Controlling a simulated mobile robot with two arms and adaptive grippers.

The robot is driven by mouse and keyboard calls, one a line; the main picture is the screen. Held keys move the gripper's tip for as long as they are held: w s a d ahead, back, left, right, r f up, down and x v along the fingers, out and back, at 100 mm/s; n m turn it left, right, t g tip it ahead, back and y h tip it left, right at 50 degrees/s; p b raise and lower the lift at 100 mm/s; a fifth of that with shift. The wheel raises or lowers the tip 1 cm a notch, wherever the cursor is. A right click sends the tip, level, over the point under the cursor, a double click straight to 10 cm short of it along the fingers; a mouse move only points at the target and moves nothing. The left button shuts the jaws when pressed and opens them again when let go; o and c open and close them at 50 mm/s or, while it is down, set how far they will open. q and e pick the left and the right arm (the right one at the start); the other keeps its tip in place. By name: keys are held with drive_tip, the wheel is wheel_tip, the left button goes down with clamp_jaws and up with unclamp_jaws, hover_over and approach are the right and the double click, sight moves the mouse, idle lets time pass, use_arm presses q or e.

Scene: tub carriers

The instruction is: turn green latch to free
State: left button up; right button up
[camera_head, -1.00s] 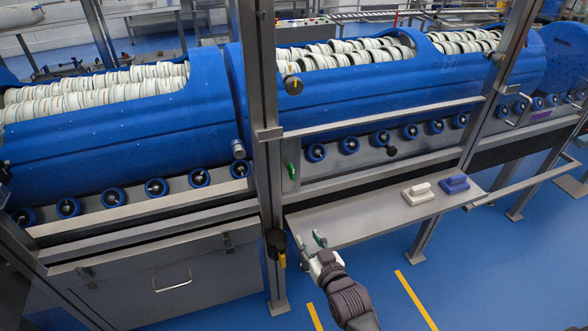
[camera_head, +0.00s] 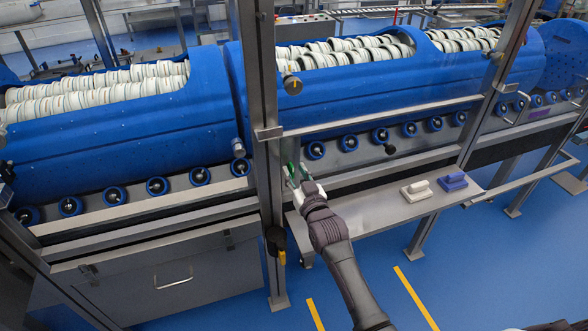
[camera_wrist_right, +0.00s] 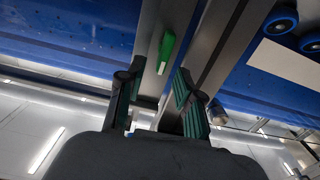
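The green latch (camera_wrist_right: 166,53) is on a grey metal strip of the machine, ahead of and between my right gripper's fingers in the wrist view. In the head view the latch (camera_head: 291,170) shows small beside the upright post, partly covered by the fingers. My right gripper (camera_head: 296,178) is at the latch in the head view. In the right wrist view the gripper (camera_wrist_right: 157,92) is open, with a clear gap between its green-padded fingers. The fingers appear not closed on the latch. My left gripper is not in view.
A steel upright post (camera_head: 268,150) stands just left of the latch. A steel shelf (camera_head: 360,212) below holds a white block (camera_head: 416,191) and a purple-blue block (camera_head: 453,182). A horizontal rail (camera_head: 385,117) runs above.

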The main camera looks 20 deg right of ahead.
drive_tip(key=shift+w, duration=0.75)
clamp_jaws()
